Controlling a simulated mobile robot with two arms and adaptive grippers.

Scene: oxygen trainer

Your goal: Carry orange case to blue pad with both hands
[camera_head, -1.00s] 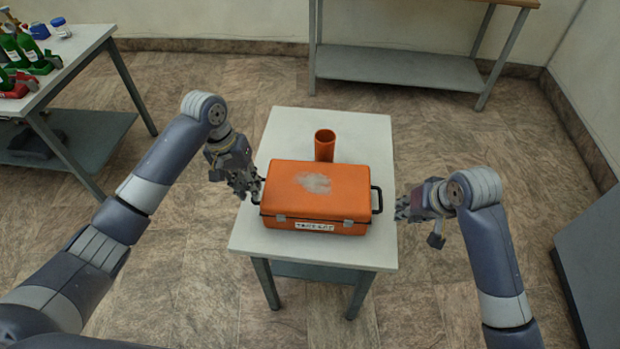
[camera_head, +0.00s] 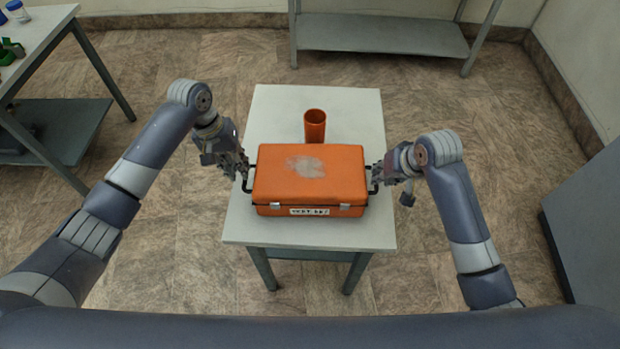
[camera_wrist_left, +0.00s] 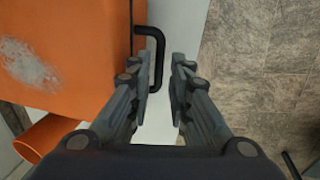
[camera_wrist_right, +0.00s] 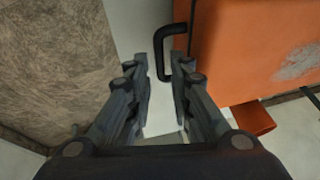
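The orange case (camera_head: 310,187) lies flat and closed on the small white table. It has a scuffed grey patch on its lid and a black handle at each end. My left gripper (camera_head: 240,172) is at the left handle. In the left wrist view the fingers (camera_wrist_left: 164,70) are apart, with the handle bar (camera_wrist_left: 158,50) between their tips. My right gripper (camera_head: 378,175) is at the right handle. In the right wrist view the fingers (camera_wrist_right: 171,65) are also apart, with the handle bar (camera_wrist_right: 162,55) between their tips. No blue pad is in view.
An orange cylinder (camera_head: 315,125) stands open-topped just behind the case on the white table (camera_head: 355,108). A side table (camera_head: 38,25) with bottles is at the far left, and a grey shelf (camera_head: 380,35) is at the back. The floor around the table is clear.

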